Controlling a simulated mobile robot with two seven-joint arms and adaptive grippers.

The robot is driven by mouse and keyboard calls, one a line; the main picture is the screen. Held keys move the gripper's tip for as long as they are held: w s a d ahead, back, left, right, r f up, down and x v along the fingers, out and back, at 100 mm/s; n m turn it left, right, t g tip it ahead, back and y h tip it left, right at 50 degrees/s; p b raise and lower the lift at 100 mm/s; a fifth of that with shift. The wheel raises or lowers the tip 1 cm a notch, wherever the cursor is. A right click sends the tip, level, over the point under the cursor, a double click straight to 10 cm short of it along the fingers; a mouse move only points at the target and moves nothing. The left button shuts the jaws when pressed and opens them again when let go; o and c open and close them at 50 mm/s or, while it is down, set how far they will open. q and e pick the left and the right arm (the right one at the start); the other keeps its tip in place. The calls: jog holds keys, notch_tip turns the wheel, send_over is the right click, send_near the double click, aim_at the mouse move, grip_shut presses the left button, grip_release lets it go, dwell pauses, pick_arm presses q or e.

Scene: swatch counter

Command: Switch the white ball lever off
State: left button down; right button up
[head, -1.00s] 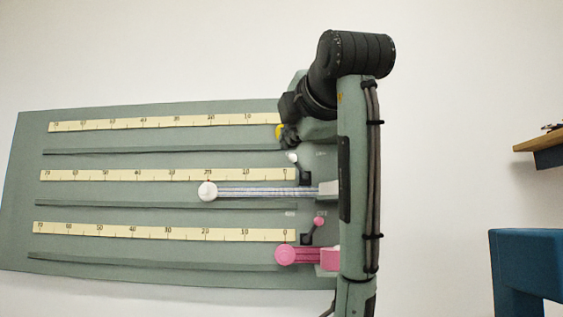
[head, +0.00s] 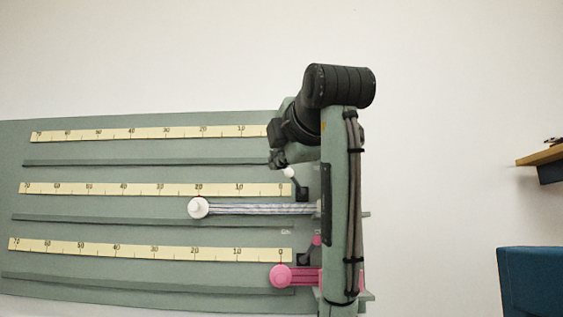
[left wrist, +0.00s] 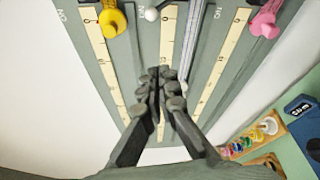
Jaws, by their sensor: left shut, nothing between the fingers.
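The white ball lever (head: 289,173) has a small white ball on a dark stalk and base, at the right end of the middle row of the green board (head: 140,290). The ball also shows at the top of the left wrist view (left wrist: 151,14). My left gripper (head: 277,161) is shut and empty, just above and left of the ball in the head view. Whether it touches the ball is unclear. In the left wrist view the closed fingers (left wrist: 163,85) lie below the ball, with a visible gap in the picture. My right gripper is out of view.
A white round knob (head: 198,208) on a striped strip is pulled out along the middle row. A pink knob (head: 281,276) and pink ball lever (head: 317,240) sit below. A yellow knob (left wrist: 113,20) is beside the white ball. A blue object (head: 530,280) stands at right.

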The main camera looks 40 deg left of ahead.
aim_at(295, 181)
pick_arm(q)
jog(key=shift+w+a+p, duration=0.4)
jog(key=shift+w+a, duration=0.65)
jog(key=shift+w, duration=0.35)
jog(key=shift+w+a+p, duration=0.45)
jog(key=shift+w+a, duration=0.55)
jog(key=shift+w, duration=0.35)
jog(key=shift+w+a+p, duration=0.4)
jog(key=shift+w+a, duration=0.65)
jog(key=shift+w, duration=0.35)
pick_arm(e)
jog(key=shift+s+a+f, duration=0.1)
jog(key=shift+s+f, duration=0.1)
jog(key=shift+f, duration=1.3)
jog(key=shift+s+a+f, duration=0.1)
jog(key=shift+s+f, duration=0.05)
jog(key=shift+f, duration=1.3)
pick_arm(q)
jog(key=shift+a, duration=0.1)
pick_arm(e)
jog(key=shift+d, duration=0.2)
pick_arm(q)
jog(key=shift+r+m, duration=0.15)
jog(key=shift+m, duration=0.55)
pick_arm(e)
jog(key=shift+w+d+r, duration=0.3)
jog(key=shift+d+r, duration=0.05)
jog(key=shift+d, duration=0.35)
